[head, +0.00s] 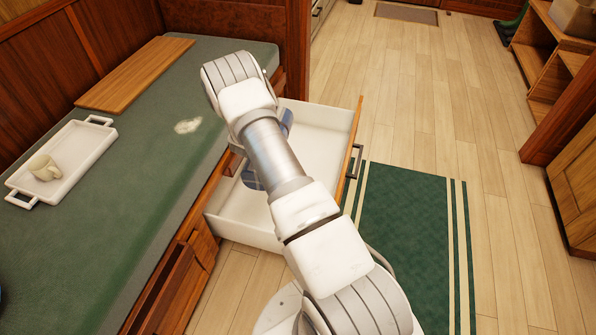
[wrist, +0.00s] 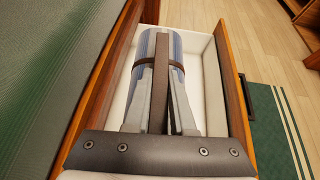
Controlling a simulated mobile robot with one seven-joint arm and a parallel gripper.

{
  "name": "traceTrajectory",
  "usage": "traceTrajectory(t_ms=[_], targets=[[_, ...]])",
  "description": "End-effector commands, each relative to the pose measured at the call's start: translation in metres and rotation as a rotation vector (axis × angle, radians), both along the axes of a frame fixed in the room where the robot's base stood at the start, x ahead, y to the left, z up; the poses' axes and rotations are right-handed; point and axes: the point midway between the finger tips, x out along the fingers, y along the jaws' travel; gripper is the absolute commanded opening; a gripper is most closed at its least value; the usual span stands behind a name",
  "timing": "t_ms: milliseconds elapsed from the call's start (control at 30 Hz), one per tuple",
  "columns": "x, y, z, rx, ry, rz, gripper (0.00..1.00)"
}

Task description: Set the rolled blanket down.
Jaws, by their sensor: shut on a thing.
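The rolled blanket (wrist: 146,48) is blue with a brown strap around it. In the wrist view it lies lengthwise within the outline of an open white drawer, and my gripper (wrist: 161,72) is shut on it. In the head view my arm covers most of the blanket, and only small blue parts (head: 249,179) show beside the arm. The drawer (head: 325,135) is pulled out from under the green bunk. I cannot tell whether the blanket touches the drawer floor.
The green bunk (head: 140,190) lies to the left. A green striped rug (head: 410,230) lies right of the drawer.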

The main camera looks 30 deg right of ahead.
Motion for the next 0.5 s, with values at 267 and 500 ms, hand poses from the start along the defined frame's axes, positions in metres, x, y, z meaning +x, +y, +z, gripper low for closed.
traceTrajectory(t_ms=[267,500], targets=[[-0.002,-0.047,-0.087,-0.004,-0.001,-0.052,0.00],[-0.016,-0.076,-0.160,-0.004,0.000,-0.072,0.00]])
